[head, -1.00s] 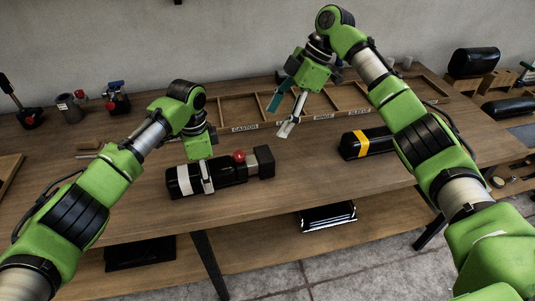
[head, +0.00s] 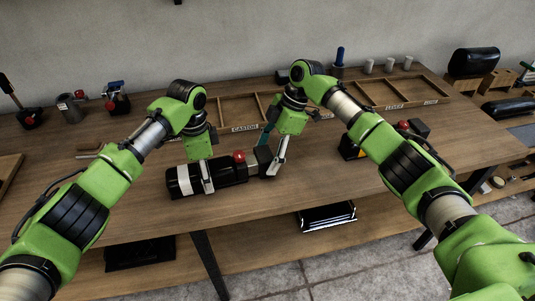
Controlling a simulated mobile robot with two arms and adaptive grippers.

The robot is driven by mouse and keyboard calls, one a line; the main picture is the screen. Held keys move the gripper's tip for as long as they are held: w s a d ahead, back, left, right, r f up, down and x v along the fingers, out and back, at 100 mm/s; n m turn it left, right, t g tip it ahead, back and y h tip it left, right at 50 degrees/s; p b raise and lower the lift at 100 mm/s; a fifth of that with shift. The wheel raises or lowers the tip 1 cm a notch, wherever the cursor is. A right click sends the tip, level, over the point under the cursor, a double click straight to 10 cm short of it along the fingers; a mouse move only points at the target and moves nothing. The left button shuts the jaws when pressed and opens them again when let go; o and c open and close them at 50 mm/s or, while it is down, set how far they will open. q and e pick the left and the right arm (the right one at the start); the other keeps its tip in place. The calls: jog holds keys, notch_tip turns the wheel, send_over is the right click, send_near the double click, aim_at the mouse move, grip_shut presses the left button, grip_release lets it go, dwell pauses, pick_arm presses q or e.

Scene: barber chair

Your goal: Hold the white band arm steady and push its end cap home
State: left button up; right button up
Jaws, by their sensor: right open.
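The white band arm, a black padded cylinder (head: 228,173) with a white band (head: 184,180) near its left end and a red knob (head: 239,157) on top, lies on the table. Its dark, blocky end cap (head: 264,158) is at the right end. My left gripper (head: 208,174) is over the cylinder just right of the band, one pale finger down its near side; its far finger is hidden. My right gripper (head: 275,152) is open at the cap, a silver finger along the right side and a teal finger behind. Contact with the cap is unclear.
A yellow band arm (head: 349,149) lies to the right, partly hidden by my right arm. A wooden compartment tray (head: 243,128) with labels is behind. Clamps and a metal cup (head: 70,108) stand at the back left. The table front is clear.

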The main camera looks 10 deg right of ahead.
aim_at(257, 154)
jog(key=shift+c, duration=0.4)
jog(key=c, duration=1.5)
jog(key=shift+s+a, duration=0.15)
jog(key=shift+a, duration=1.7)
pick_arm(q)
jog(key=shift+d, duration=0.1)
pick_arm(e)
jog(key=o, duration=1.6)
jog(key=shift+d, duration=0.1)
